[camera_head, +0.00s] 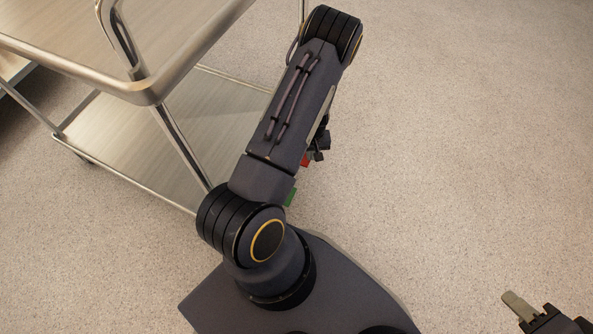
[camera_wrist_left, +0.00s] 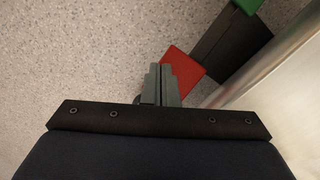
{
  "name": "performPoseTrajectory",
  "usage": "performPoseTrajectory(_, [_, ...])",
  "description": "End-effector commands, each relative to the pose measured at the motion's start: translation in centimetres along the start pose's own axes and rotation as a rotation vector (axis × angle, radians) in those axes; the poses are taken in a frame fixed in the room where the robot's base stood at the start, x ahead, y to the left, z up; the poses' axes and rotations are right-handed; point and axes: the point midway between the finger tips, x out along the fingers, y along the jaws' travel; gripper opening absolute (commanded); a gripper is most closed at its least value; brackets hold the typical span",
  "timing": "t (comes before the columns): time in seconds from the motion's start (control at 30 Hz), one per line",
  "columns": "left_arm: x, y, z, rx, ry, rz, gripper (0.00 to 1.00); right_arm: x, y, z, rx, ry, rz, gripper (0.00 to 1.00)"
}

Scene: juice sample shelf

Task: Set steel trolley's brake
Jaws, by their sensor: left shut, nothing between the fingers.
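The steel trolley (camera_head: 150,92) stands at the upper left of the head view. Its brake pedal shows in the left wrist view as a black bar (camera_wrist_left: 232,45) with a red pad (camera_wrist_left: 184,72) at one end and a green pad (camera_wrist_left: 248,4) at the other. In the head view only bits of the red pad (camera_head: 305,160) and green pad (camera_head: 290,197) show beside my arm. My left gripper (camera_wrist_left: 162,72) is shut and empty, its tips at the red pad's left edge; contact cannot be told. My right gripper (camera_head: 515,303) is partly cut off at the lower right.
A steel edge of the trolley (camera_wrist_left: 265,72) runs close to the right of the pedal in the left wrist view. The trolley's lower shelf (camera_head: 130,150) is bare where visible. The speckled floor (camera_head: 460,140) to the right is clear.

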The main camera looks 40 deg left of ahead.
Motion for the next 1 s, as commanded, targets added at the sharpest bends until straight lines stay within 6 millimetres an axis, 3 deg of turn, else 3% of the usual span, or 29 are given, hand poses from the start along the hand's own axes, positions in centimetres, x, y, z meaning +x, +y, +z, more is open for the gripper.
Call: performPoseTrajectory(1.0, [1.3,0.0,0.0,0.0,0.0,0.0,0.0,0.9,0.4,0.5,0.0,0.0,0.0,0.36])
